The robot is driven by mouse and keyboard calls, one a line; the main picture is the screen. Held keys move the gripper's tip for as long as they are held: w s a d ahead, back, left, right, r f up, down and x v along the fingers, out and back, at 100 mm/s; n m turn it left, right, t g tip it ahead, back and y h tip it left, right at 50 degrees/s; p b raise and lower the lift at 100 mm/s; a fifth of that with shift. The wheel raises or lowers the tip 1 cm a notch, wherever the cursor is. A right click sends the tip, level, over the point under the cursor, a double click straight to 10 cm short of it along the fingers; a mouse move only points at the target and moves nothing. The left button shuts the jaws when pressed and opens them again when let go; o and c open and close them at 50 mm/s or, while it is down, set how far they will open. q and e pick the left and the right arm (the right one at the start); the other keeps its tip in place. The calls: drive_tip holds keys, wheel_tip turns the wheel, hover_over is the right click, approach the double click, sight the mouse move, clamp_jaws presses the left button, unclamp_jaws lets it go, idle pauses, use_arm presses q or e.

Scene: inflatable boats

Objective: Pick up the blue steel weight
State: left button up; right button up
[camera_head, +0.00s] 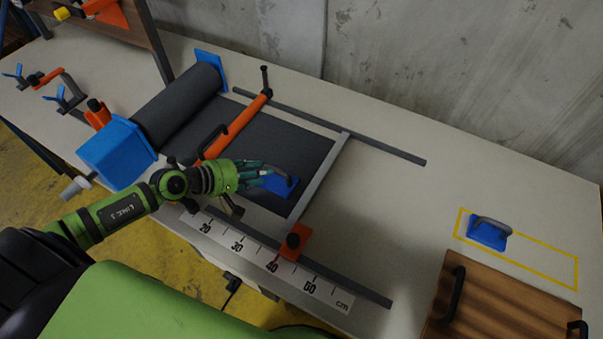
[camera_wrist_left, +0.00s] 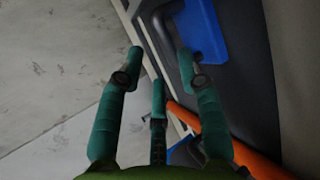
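One blue steel weight (camera_head: 281,186) with a grey arched handle lies on the dark sheet, near the metal crossbar. A second blue weight (camera_head: 487,234) with a grey handle sits inside the yellow outline at the right. My left gripper (camera_head: 260,175) is at the first weight's handle, with teal fingers spread. In the left wrist view, the open fingers (camera_wrist_left: 160,62) point toward the handle, and part of the blue base (camera_wrist_left: 203,30) shows beyond a fingertip. I cannot tell whether any finger touches the handle. My right gripper is not in view.
A dark roll (camera_head: 180,103) with blue end blocks feeds the sheet, crossed by an orange bar (camera_head: 235,127). A centimetre ruler (camera_head: 262,257) and rail with an orange stop (camera_head: 294,242) run along the front. A wooden board (camera_head: 490,300) lies right. The table between is clear.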

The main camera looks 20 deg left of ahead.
sight(275, 170)
use_arm(q)
drive_tip(key=shift+w+d+f, duration=0.15)
drive_tip(key=shift+w, duration=0.1)
drive_tip(key=x, duration=0.2)
drive_tip(key=p+x, duration=0.1)
drive_tip(key=x, duration=0.2)
drive_tip(key=shift+w+f, duration=0.3)
drive_tip(key=shift+w, duration=0.1)
drive_tip(key=shift+w+f+p, duration=0.15)
drive_tip(key=shift+w+p, duration=0.05)
drive_tip(key=shift+p, duration=0.1)
drive_tip(key=shift+f, duration=0.1)
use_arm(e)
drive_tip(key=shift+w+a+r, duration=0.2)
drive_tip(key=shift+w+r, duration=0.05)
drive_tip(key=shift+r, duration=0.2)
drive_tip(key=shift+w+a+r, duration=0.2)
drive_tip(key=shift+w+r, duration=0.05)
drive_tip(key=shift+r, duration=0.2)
use_arm(q)
clamp_jaws()
drive_tip(key=shift+w, duration=0.15)
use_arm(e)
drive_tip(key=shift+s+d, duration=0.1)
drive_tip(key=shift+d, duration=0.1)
